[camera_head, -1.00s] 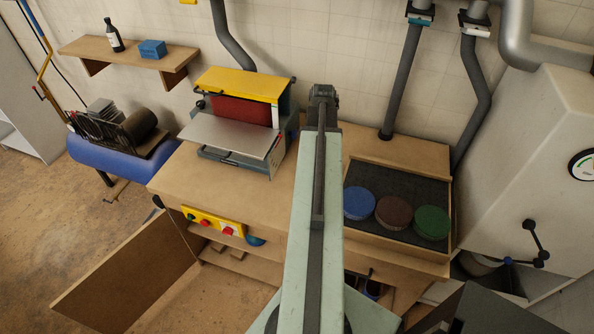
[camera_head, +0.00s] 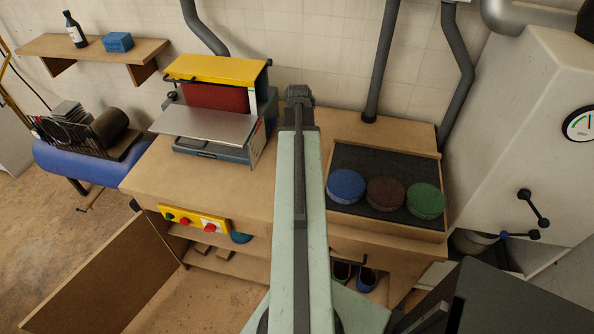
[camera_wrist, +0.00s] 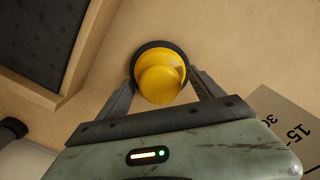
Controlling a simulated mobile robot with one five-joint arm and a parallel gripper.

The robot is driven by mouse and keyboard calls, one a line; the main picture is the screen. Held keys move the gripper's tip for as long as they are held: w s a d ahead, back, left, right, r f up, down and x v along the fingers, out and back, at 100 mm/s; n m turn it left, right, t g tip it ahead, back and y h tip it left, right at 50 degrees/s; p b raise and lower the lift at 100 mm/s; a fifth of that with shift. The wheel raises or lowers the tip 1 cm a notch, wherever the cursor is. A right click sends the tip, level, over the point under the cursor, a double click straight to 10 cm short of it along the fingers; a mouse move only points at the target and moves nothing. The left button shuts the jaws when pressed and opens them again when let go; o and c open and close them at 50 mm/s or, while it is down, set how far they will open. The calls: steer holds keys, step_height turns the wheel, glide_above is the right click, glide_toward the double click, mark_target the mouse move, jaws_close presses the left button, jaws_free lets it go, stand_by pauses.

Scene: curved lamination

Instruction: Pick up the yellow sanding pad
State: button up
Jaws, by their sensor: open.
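The yellow sanding pad (camera_wrist: 160,70) shows in the wrist view as a round yellow piece with a knob and a dark rim, on the wooden bench top (camera_wrist: 226,50). My gripper (camera_wrist: 163,79) is open, with one finger on each side of the pad's near part. The fingertips look close to the rim; I cannot tell if they touch it. In the head view my arm reaches over the bench, and the pad and gripper fingers are hidden.
A framed tray with a dark mat (camera_head: 372,165) holds blue (camera_head: 346,185), brown (camera_head: 385,193) and green (camera_head: 425,200) discs right of my arm. A yellow-topped machine (camera_head: 215,110) stands to the left. In the wrist view, a marked plate (camera_wrist: 280,120) lies right.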

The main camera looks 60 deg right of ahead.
steer(key=shift+f, duration=0.1)
steer(key=c, duration=1.6)
step_height(320, 180, up, 10)
steer(key=p, duration=1)
steer(key=shift+p, duration=0.35)
steer(key=o, duration=0.8)
steer(key=c, duration=0.5)
